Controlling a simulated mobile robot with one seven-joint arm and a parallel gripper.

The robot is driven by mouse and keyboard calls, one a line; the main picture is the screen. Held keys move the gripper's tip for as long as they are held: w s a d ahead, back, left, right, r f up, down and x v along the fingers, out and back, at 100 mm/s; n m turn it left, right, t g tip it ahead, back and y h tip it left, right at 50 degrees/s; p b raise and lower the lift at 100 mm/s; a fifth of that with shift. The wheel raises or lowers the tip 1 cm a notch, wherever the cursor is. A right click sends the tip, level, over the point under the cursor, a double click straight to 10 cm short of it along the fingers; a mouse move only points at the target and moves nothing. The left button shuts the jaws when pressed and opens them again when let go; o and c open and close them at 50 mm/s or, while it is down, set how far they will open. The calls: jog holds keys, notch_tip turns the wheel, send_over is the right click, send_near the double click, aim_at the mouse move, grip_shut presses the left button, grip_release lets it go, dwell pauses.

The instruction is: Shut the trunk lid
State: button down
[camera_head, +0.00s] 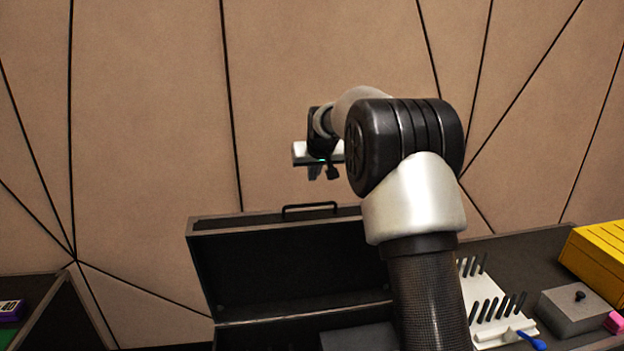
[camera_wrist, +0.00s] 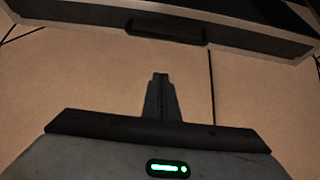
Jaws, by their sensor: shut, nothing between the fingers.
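A dark trunk stands with its lid (camera_head: 290,265) raised, the black inside of the lid facing me in the head view. A dark handle (camera_head: 309,207) sits on the lid's upper edge. My gripper (camera_head: 323,176) is above that edge, apart from it, with its fingers pointing down. In the wrist view the fingers (camera_wrist: 160,80) are together and hold nothing. The lid (camera_wrist: 270,38) and its handle (camera_wrist: 166,27) cross the top of that view. My arm hides the right part of the lid and of the trunk.
At the right are a white rack (camera_head: 492,312) with dark pegs, a grey box (camera_head: 572,311) with a black knob, a yellow case (camera_head: 598,256), a blue item (camera_head: 527,340) and a pink item (camera_head: 614,322). A purple box (camera_head: 11,309) is at far left. A panelled wall (camera_head: 150,130) stands behind.

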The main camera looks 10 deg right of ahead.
jog(key=p, duration=0.1)
send_over(310, 209)
notch_tip(310, 209, down, 7)
jog(key=shift+r, duration=0.2)
jog(key=shift+f, duration=0.25)
jog(key=shift+s+f, duration=0.3)
jog(key=shift+s, duration=0.55)
jog(key=shift+s+f, duration=0.25)
jog(key=shift+s, duration=0.6)
jog(key=shift+f, duration=0.15)
